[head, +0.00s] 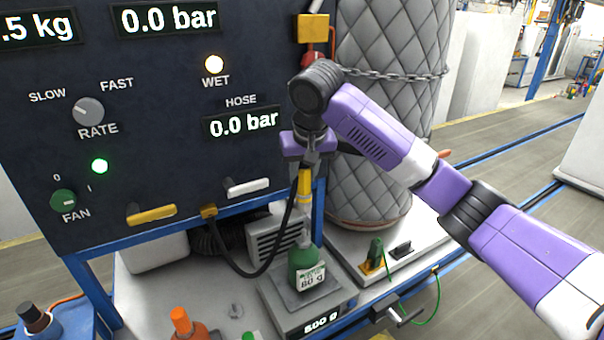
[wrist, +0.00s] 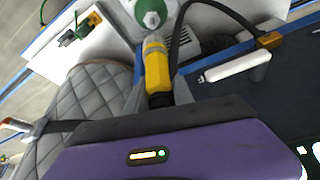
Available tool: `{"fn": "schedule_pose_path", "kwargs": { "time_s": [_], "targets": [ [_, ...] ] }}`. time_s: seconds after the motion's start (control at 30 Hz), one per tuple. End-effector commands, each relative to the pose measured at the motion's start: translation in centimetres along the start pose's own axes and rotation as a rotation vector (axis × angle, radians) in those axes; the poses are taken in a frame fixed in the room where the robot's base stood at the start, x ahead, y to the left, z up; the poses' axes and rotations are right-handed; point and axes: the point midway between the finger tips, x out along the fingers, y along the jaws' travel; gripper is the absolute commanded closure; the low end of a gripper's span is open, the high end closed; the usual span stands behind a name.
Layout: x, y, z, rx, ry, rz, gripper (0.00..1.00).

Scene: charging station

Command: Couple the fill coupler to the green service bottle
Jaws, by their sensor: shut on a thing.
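My gripper (head: 306,160) is shut on the yellow fill coupler (head: 304,188), which hangs upright with a black hose attached. The green service bottle (head: 304,270) stands on a small scale below it, with a white label reading 80 g. The coupler is above the bottle's pale neck; I cannot tell whether they touch. In the wrist view the coupler (wrist: 157,70) points at the bottle's top (wrist: 150,14), close to it. The fingers are partly hidden in both views.
A dark control panel (head: 150,130) stands behind, reading 0.0 bar. A quilted grey tank (head: 385,100) with a chain is at the right. The black hose (head: 262,268) loops left.

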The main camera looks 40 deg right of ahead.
Motion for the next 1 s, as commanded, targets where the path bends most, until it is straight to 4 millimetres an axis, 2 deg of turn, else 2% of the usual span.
{"fn": "schedule_pose_path", "kwargs": {
  "time_s": [0.13, 0.6, 1.0],
  "targets": [
    [-0.3, -0.1, 0.0, 0.001, -0.001, -0.003, 1.0],
    [3.8, -0.1, 1.7, 0.0, 0.0, -0.001, 1.0],
    [5.2, -0.1, 2.2, -0.001, 0.001, 0.0, 1.0]
  ]
}}
